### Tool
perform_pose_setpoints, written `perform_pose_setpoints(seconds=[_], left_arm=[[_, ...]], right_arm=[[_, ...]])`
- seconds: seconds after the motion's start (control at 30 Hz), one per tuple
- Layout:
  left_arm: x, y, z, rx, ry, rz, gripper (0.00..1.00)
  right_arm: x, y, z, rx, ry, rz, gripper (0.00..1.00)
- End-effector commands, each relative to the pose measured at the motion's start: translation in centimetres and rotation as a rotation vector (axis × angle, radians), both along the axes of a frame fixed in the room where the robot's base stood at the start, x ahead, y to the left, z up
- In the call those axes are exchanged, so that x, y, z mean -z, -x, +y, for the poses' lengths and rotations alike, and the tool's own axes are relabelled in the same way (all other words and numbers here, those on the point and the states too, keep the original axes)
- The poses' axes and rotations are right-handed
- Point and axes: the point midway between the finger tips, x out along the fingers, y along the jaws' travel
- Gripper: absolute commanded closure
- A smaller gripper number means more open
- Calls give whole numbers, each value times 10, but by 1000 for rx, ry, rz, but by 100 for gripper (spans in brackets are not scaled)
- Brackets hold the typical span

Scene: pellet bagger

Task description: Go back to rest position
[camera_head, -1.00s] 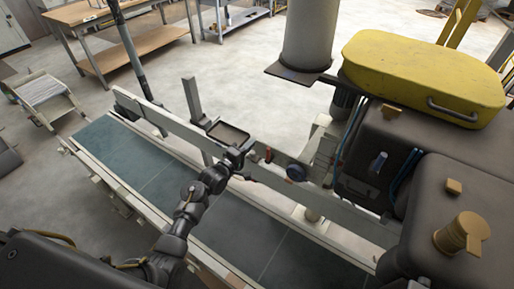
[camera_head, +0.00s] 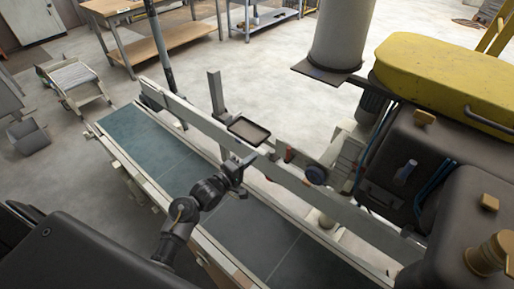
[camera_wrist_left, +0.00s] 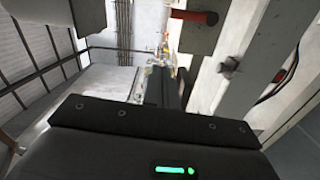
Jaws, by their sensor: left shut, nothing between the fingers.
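My left gripper (camera_head: 240,170) is over the conveyor's far side, near the long rail and just below the small dark tray in the picture. Its fingers are shut with nothing held; they also show in the left wrist view (camera_wrist_left: 168,88). My left arm reaches up from the lower left, over the conveyor belt (camera_head: 150,150). My right gripper is not in view.
A dark machine with a yellow cover (camera_head: 445,75) fills the right. A workbench (camera_head: 150,45) stands behind. Open floor lies beyond the conveyor (camera_head: 265,85).

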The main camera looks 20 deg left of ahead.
Motion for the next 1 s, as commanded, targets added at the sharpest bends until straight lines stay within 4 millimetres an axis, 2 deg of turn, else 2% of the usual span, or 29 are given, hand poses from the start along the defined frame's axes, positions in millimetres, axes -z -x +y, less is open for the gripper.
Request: perform_pose_setpoints(seconds=[0.27,0.37,0.4,0.47,0.57,0.6,0.67,0.8,0.87,1.0], left_arm=[[0,0,0,0,-42,-15,100],[3,-1,3,-10,-167,-50,100],[13,-2,7,-24,-242,-52,100],[43,-3,13,-37,-376,-30,100],[114,7,18,-21,-611,53,100],[142,15,19,-1,-691,89,100],[182,31,20,34,-797,144,100],[268,80,20,151,-1011,268,100],[302,106,21,213,-1092,318,100],[372,176,24,375,-1249,431,100]], right_arm=[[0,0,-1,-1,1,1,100],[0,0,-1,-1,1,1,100],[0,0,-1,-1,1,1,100],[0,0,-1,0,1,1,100],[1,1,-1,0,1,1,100],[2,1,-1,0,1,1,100],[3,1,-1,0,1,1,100],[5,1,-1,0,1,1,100],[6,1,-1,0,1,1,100],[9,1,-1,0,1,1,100]])
